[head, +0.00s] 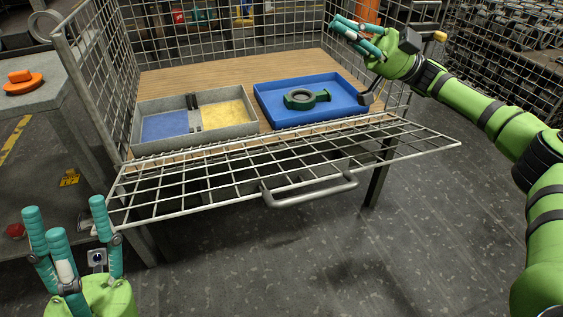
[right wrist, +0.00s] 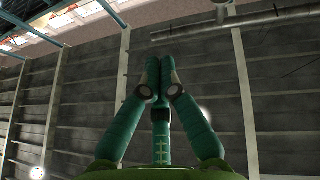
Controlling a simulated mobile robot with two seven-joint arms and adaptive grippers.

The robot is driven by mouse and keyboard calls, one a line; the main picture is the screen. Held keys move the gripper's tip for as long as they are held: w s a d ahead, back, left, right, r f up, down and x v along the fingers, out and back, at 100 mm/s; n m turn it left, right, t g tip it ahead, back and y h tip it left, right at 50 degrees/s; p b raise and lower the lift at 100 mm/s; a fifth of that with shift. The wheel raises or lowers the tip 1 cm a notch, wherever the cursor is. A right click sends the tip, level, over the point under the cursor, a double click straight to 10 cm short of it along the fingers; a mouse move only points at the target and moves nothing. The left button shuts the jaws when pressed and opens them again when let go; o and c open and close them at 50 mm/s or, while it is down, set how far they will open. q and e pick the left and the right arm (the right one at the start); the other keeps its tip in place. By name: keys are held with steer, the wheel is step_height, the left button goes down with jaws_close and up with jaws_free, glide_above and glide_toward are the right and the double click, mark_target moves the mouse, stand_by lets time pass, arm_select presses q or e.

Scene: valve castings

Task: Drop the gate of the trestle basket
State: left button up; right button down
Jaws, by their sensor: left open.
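The trestle basket (head: 90,75) is a grey wire cage with a wooden floor (head: 220,72). Its wire gate (head: 225,185) is folded down and outward from the front edge of the floor, reaching toward me. The gate's bar handle (head: 310,190) is at its outer edge. My left gripper (head: 70,225) is open and empty, fingers up, in front of the gate's left corner and apart from it. My right gripper (head: 357,35) is raised near the basket's right side, above the blue tray. Its fingers are together in the right wrist view (right wrist: 160,90), with nothing seen between them.
Inside the basket are a grey tray (head: 195,140) with blue and yellow compartments and a blue tray (head: 335,82) holding a dark green ring casting (head: 305,98). A grey bench (head: 50,90) with an orange part (head: 22,82) stands left. The floor (head: 300,260) in front is clear.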

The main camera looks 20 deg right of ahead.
steer(key=s+a+f+n+g+h, duration=0.1)
steer(key=s+a+n+g+h, duration=0.15)
steer(key=a+g, duration=0.3)
steer(key=s+a+f+n+g+h, duration=0.2)
steer(key=s+a+g+h, duration=0.2)
steer(key=a, duration=0.2)
steer(key=m+t+h, duration=0.1)
steer(key=m+h, duration=0.4)
steer(key=h, duration=0.9)
glide_toward(276, 202)
steer(key=shift+y, duration=0.35)
steer(key=x, duration=0.4)
steer(key=w+d+x, duration=0.1)
steer(key=x, duration=0.2)
steer(key=shift+f, duration=0.3)
